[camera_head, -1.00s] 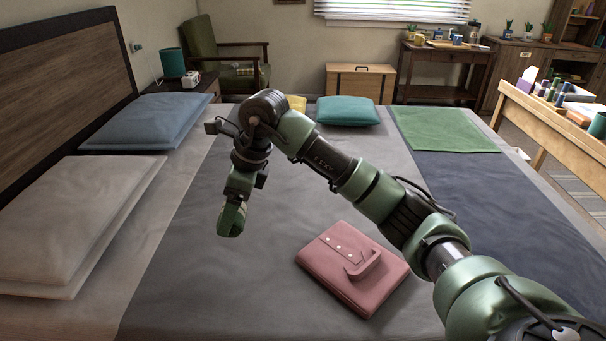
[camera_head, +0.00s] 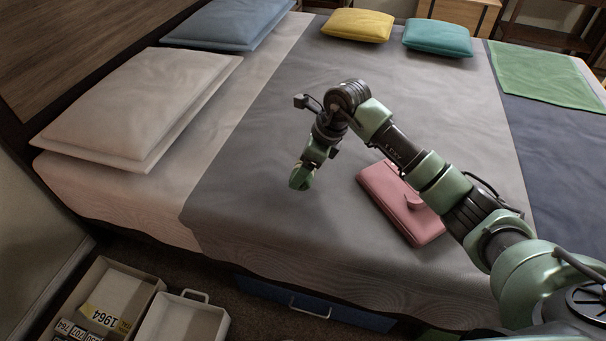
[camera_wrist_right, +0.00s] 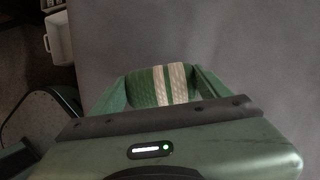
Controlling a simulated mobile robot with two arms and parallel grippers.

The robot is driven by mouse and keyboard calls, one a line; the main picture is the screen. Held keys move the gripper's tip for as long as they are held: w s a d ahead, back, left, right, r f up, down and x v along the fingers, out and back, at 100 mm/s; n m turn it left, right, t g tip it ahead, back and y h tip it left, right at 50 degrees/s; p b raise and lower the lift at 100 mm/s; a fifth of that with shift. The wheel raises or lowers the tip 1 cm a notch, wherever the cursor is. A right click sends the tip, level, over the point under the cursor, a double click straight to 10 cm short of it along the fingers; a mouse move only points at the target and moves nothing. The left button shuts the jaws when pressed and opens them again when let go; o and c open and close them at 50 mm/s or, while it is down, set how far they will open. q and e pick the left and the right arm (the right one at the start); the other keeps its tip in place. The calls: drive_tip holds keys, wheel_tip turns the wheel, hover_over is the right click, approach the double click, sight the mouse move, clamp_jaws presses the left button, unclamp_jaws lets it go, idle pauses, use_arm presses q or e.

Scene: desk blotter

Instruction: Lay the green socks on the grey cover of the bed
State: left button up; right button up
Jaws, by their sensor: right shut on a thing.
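My right gripper (camera_head: 301,181) reaches over the grey cover (camera_head: 262,215) of the bed, left of the folded pink garment. In the right wrist view the gripper (camera_wrist_right: 163,90) is shut on the green socks (camera_wrist_right: 148,86), a rolled green bundle with cream stripes between the fingers. The grey cover shows beyond the socks in that view (camera_wrist_right: 240,45). The socks appear held above the cover; the exact gap is hard to tell. In the head view the socks are mostly hidden at the fingertips. My left gripper is not in view.
Pale pillows (camera_head: 135,105) are at left; yellow (camera_head: 357,25) and teal (camera_head: 437,37) cushions lie at the far side. Open boxes (camera_head: 185,318) stand on the floor. The cover's near left part is clear.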

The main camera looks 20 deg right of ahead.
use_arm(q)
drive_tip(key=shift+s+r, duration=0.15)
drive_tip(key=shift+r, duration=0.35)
use_arm(e)
drive_tip(key=shift+f, duration=1.4)
drive_tip(key=shift+f, duration=0.15)
drive_tip(key=o, duration=1.4)
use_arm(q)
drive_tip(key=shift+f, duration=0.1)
use_arm(e)
drive_tip(key=shift+d+r, duration=0.1)
drive_tip(key=shift+r, duration=0.2)
use_arm(q)
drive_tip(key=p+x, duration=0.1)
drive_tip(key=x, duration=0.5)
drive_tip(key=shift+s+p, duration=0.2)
drive_tip(key=shift+p, duration=0.15)
use_arm(e)
drive_tip(key=v, duration=1.1)
drive_tip(key=shift+s+r, duration=0.1)
drive_tip(key=shift+r, duration=0.25)
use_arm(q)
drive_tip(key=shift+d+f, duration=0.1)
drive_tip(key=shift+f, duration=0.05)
